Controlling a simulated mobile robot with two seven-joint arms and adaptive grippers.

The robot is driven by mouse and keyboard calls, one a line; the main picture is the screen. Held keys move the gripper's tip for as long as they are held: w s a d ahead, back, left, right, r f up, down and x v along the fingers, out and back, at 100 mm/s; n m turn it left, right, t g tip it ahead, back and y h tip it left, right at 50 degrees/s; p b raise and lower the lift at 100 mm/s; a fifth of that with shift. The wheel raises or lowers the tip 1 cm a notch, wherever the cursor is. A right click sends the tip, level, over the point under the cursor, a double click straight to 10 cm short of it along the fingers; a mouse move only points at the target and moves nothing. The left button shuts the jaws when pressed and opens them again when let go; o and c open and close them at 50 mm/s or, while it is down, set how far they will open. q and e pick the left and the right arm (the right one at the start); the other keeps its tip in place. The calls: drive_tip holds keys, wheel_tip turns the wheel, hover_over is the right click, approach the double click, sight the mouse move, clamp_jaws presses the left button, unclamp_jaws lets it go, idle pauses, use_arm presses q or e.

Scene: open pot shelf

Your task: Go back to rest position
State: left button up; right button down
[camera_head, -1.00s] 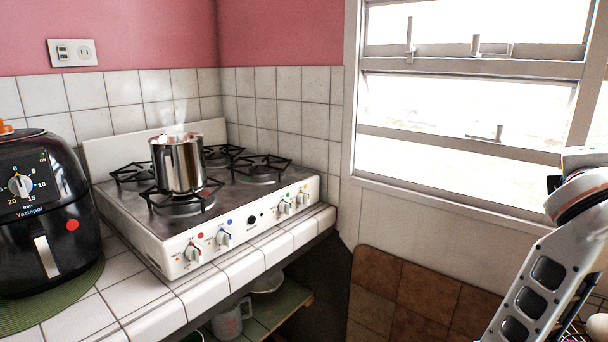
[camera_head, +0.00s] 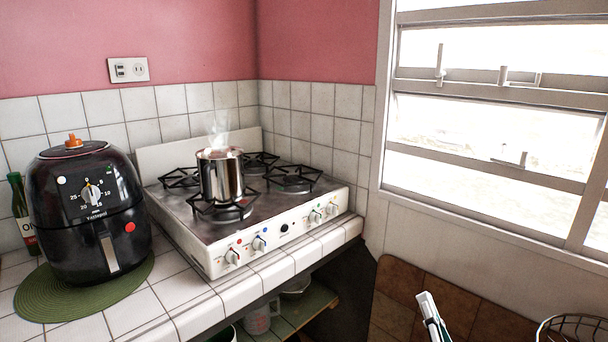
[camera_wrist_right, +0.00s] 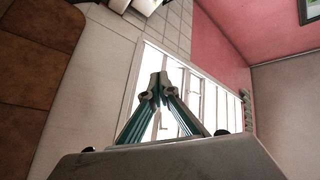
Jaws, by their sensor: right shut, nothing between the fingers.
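My right gripper (camera_head: 433,318) shows at the bottom of the head view, right of the stove and low in front of the tiled wall panel. In the right wrist view its fingers (camera_wrist_right: 160,82) meet at the tips, with nothing between them. It is well apart from the stove and the pot. My left gripper is in neither view. A steaming metal pot (camera_head: 221,176) stands upright on the front-left burner of the white stove (camera_head: 205,250).
A black air fryer (camera_head: 88,215) stands on a green round mat (camera_head: 30,298) at the left, beside a bottle (camera_head: 20,212). A shelf (camera_head: 303,308) holding a mug lies under the counter. A wire basket (camera_head: 575,326) is at the lower right, under the window (camera_head: 490,130).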

drive_tip(key=s+a+f+n+g+y+p, duration=0.1)
drive_tip(key=s+a+f+n+g, duration=0.25)
drive_tip(key=f, duration=0.45)
drive_tip(key=s+a+f+n+g+y, duration=0.2)
drive_tip(key=s+a+f+n, duration=0.15)
drive_tip(key=f, duration=0.45)
use_arm(q)
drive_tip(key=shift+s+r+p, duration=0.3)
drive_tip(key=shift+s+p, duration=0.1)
drive_tip(key=shift+p, duration=0.05)
use_arm(e)
drive_tip(key=s+a+f+n+g, duration=0.1)
drive_tip(key=s+f+n+g, duration=0.4)
drive_tip(key=s+f, duration=0.9)
drive_tip(key=shift+a+f+n+g+h, duration=0.15)
drive_tip(key=shift+f+n+g+h, duration=0.3)
drive_tip(key=shift+f, duration=0.5)
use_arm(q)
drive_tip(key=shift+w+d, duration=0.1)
use_arm(e)
drive_tip(key=shift+w, duration=0.1)
